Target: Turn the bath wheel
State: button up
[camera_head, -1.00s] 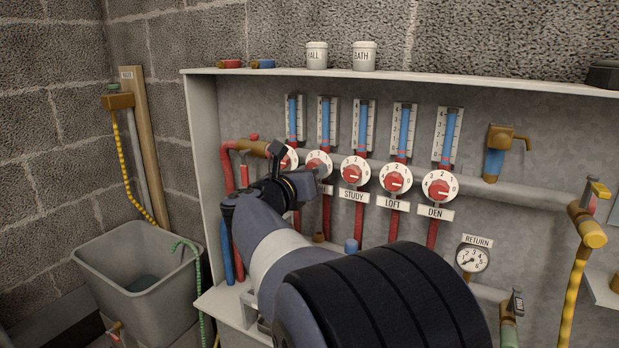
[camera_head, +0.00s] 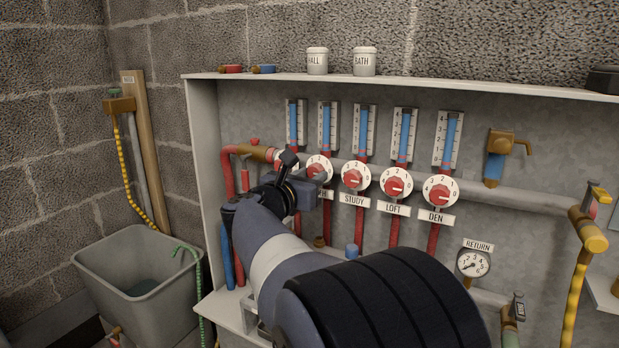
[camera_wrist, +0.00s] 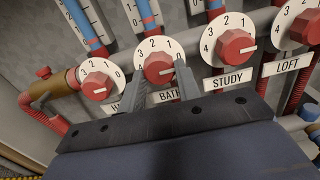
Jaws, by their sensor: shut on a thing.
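The bath wheel (camera_wrist: 158,68) is a red knob on a white numbered dial above the BATH label, which is partly covered. In the head view its dial (camera_head: 320,167) is second from the left, partly behind my gripper. My gripper (camera_wrist: 160,82) is shut on the red knob, with one finger at its lower left and one at its right. The fingertips are hard to make out in the head view. The bath gauge (camera_head: 327,125) above it has a blue column in a scale.
The hall wheel (camera_wrist: 98,87) is close on the left and the study wheel (camera_wrist: 235,46) close on the right. The loft (camera_head: 396,183) and den (camera_head: 440,190) wheels follow. A shelf (camera_head: 440,82) runs above. A grey tub (camera_head: 140,285) stands at left.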

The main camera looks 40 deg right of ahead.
jog(key=o, duration=1)
jog(key=shift+a, duration=0.1)
jog(key=p+v, duration=0.2)
jog(key=v, duration=0.8)
jog(key=shift+s+a+f+p, duration=0.1)
jog(key=shift+s+a+p, duration=0.1)
jog(key=shift+a+p, duration=0.1)
jog(key=shift+w+d, duration=0.1)
jog(key=shift+d, duration=0.1)
jog(key=b+x, duration=0.2)
jog(key=x, duration=0.7)
jog(key=shift+d, duration=0.1)
jog(key=shift+w+d+b, duration=0.3)
jog(key=shift+d, duration=0.3)
